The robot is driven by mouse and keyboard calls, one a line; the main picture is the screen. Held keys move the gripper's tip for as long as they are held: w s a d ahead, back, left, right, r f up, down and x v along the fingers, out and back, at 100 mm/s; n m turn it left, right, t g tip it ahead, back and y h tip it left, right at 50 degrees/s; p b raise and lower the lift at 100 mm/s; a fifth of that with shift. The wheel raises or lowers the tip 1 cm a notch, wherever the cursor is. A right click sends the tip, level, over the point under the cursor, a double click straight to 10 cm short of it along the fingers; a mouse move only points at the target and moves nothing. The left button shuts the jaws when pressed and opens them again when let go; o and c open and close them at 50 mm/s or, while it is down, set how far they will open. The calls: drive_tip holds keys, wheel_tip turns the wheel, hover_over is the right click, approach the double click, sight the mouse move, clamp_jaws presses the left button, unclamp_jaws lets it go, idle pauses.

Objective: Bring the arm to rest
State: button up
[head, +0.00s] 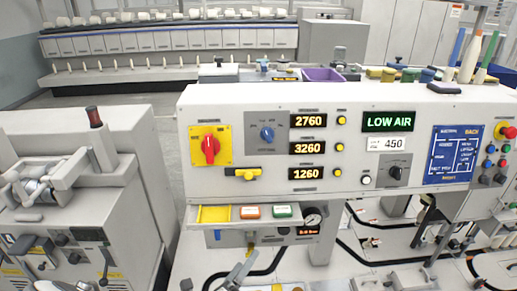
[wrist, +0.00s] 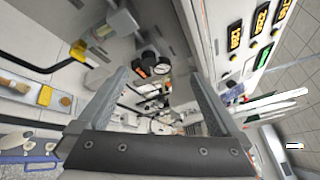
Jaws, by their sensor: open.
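My gripper (wrist: 157,78) shows in the wrist view with its two grey fingers spread wide. Nothing is held between the fingers. The wrist view is tilted, and the machine's control panel (wrist: 208,42) appears beyond the right finger. In the head view I cannot clearly make out my gripper. The same machine's control panel (head: 270,178) fills the middle there, with lit number displays and a red rotary switch (head: 210,146) on a yellow plate.
Below the panel, a shelf carries a yellow tray (head: 213,214) and two buttons. Bobbins and a purple bin (head: 322,75) stand on top. A grey machine (head: 75,210) stands at left. A bobbin row machine (head: 170,42) is behind. Some floor (head: 165,124) shows between them.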

drive_tip(key=s+d+r+m+g+h, duration=0.1)
drive_tip(key=s+d+r+m+g, duration=0.2)
drive_tip(key=d+r+m+g, duration=0.65)
drive_tip(key=s+d+r+m+g, duration=0.35)
drive_tip(key=d+m, duration=0.35)
drive_tip(key=m, duration=0.7)
drive_tip(key=s+d+r+m+t+y, duration=0.1)
drive_tip(key=s+r+m+y, duration=0.3)
drive_tip(key=r+m, duration=0.3)
drive_tip(key=s+r+m+t+y, duration=0.2)
drive_tip(key=s+r+m+y, duration=0.2)
drive_tip(key=r+m, duration=0.3)
drive_tip(key=shift+s+d+m, duration=0.35)
drive_tip(key=shift+s+m, duration=0.15)
drive_tip(key=shift+m, duration=1.95)
drive_tip(key=shift+r, duration=0.1)
idle(0.9)
